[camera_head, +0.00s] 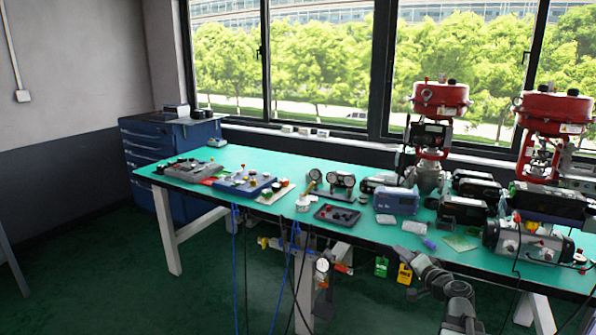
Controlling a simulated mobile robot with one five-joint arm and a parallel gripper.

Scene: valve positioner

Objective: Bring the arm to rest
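My arm (457,300) shows at the lower right as dark grey, rounded links, in front of the near edge of the green-topped workbench (270,177). Its far end, my gripper (420,268), is small and dark against the bench's shaded underside. I cannot make out its fingers, whether they are open or shut, or whether anything is between them. The lower part of the arm is cut off by the bottom of the picture.
Red-topped valve actuators (441,97) stand on the bench at the right, among several black positioners. A blue-grey box (396,201) and a dark tray (337,216) lie mid-bench. Cables hang below the front edge. A blue drawer cabinet (150,160) stands at the left. Green floor (90,270) is clear there.

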